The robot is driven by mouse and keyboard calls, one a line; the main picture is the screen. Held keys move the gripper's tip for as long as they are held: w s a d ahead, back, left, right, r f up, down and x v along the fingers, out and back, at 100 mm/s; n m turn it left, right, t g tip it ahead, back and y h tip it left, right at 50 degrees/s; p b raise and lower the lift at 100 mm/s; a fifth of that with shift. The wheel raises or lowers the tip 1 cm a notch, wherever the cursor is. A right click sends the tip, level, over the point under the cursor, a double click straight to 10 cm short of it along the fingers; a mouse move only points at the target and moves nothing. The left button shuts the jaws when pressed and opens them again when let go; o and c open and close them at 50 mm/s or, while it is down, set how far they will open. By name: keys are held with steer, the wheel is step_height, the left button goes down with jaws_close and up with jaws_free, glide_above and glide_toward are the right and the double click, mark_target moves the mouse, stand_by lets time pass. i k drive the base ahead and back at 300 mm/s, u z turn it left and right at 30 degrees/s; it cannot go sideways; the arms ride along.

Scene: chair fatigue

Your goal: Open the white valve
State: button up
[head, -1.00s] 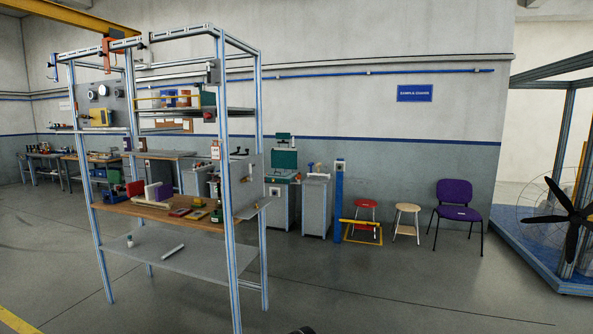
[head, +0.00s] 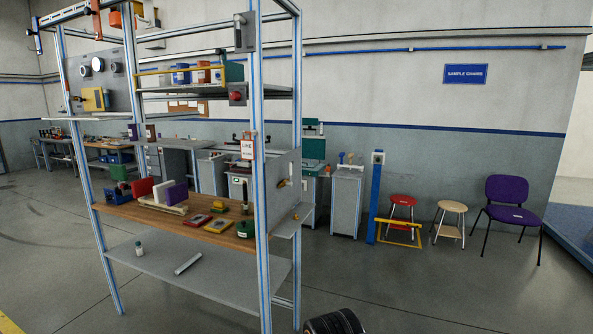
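I cannot make out a white valve for certain in the head view. The metal workstation frame (head: 262,200) stands left of centre, with a grey side panel (head: 284,182) on its right that carries small brass-coloured fittings, too small to tell apart. A grey back panel (head: 97,80) at upper left holds round gauges (head: 98,64) and a yellow box (head: 95,99). My gripper is not in view, so its state does not show.
The wooden shelf (head: 160,213) carries coloured blocks and a green round object (head: 246,229). The lower shelf (head: 220,280) holds a small bottle (head: 139,249) and a white bar (head: 188,263). A red stool (head: 402,202), a wooden stool (head: 452,207) and a purple chair (head: 509,195) stand right.

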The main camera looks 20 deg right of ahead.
mark_target(290, 173)
steer(key=z, duration=0.4)
steer(key=k, duration=0.6)
steer(key=u, duration=0.7)
steer(key=i, duration=1.65)
steer(key=z, duration=0.7)
